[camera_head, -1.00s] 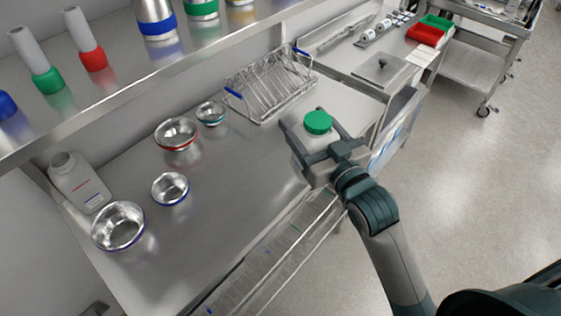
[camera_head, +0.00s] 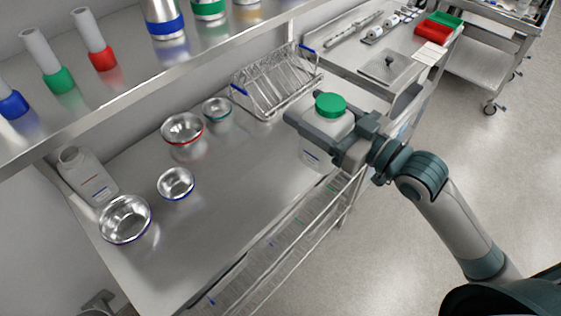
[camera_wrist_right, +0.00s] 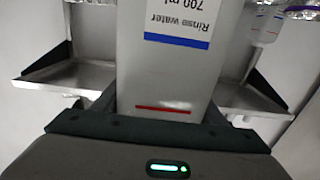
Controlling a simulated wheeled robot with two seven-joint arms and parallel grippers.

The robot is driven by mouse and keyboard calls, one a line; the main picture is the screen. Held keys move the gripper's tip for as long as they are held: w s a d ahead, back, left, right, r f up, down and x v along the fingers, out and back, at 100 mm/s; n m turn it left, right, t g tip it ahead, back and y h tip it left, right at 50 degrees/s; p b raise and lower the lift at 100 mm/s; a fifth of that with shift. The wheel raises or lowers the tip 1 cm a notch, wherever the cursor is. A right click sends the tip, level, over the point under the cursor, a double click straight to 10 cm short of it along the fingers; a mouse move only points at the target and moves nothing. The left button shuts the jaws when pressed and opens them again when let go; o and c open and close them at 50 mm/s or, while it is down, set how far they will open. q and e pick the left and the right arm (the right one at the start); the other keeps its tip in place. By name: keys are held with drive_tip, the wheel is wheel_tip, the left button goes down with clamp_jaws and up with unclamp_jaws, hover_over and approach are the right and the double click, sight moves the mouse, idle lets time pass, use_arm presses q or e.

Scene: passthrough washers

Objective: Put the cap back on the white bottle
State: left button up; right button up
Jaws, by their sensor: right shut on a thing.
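A white bottle (camera_head: 313,156) with a green cap (camera_head: 330,105) on its top is held at the front edge of the steel counter. My right gripper (camera_head: 322,126) is shut around its upper body, below the cap. I cannot tell whether its base touches the counter. In the right wrist view this bottle (camera_wrist_right: 165,75) fills the middle, its "Rinse water" label upside down, between the gripper's fingers (camera_wrist_right: 160,108). A second white bottle (camera_head: 92,182) stands at the left end of the counter, its mouth open with no cap. My left gripper is not in view.
Steel bowls (camera_head: 125,220) stand on the left half of the counter (camera_head: 235,190). A wire rack (camera_head: 270,85) is at the back. A shelf (camera_head: 130,105) with coloured-base tubes overhangs the rear. The counter's middle is clear.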

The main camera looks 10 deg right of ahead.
drive_tip(key=shift+w, duration=0.1)
drive_tip(key=w+a+f+p, duration=0.3)
drive_tip(key=w+a+f, duration=0.4)
drive_tip(key=w, duration=0.2)
drive_tip(key=shift+a, duration=0.15)
drive_tip(key=shift+f, duration=0.15)
drive_tip(key=shift+f+p, duration=0.8)
drive_tip(key=shift+f, duration=1.1)
drive_tip(key=shift+f, duration=0.15)
